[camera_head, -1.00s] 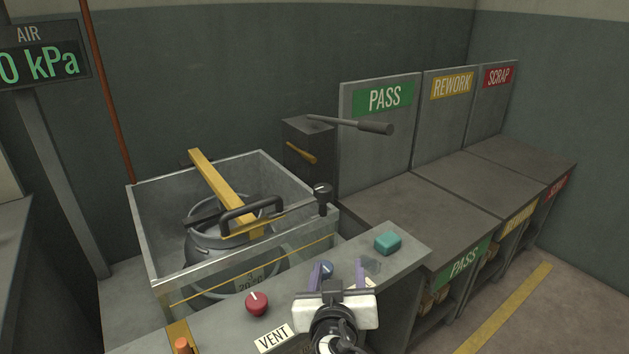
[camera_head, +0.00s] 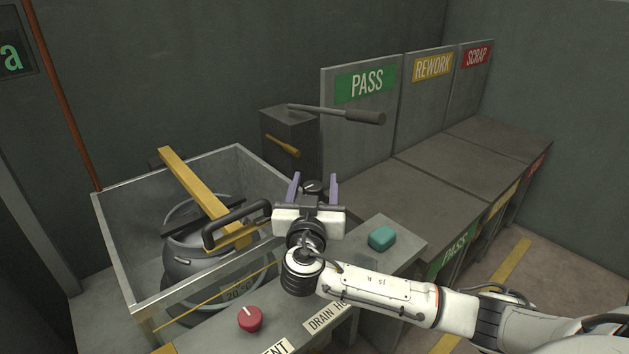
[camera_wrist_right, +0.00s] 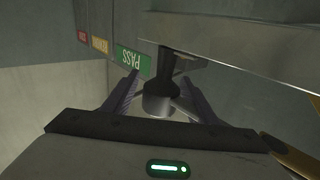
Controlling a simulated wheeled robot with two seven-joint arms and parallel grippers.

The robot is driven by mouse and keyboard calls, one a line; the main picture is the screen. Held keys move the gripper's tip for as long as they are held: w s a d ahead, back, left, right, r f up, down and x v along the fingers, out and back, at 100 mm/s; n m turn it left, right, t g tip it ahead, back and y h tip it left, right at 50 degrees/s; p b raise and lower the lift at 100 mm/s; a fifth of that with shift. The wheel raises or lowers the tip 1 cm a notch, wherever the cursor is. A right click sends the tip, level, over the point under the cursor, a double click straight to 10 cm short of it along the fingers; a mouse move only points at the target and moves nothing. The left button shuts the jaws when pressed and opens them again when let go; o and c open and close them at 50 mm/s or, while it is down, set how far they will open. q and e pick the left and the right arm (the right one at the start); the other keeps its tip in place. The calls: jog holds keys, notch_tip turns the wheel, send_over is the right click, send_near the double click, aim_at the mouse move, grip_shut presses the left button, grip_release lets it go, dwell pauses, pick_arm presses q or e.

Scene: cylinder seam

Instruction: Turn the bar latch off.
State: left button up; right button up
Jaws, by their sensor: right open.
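The bar latch appears to be the dark knob with a white pointer mark (camera_head: 314,186) at the near right corner of the metal tank (camera_head: 150,290). My right gripper (camera_head: 314,190) is open, with its two purple fingers on either side of the knob as seen from the head. In the right wrist view the dark knob (camera_wrist_right: 160,98) shows between the open fingers; I cannot tell if they touch it. The yellow bar (camera_head: 195,185) lies across the tank over a grey cylinder (camera_head: 180,265). My left gripper is not in view.
A black curved handle (camera_head: 225,222) sits beside the bar, left of my gripper. A dark box with a lever (camera_head: 350,114) stands behind. PASS, REWORK and SCRAP benches lie right.

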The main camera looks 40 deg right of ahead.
jog(key=shift+w+d, duration=0.35)
jog(key=shift+w, duration=0.05)
jog(key=shift+c, duration=0.3)
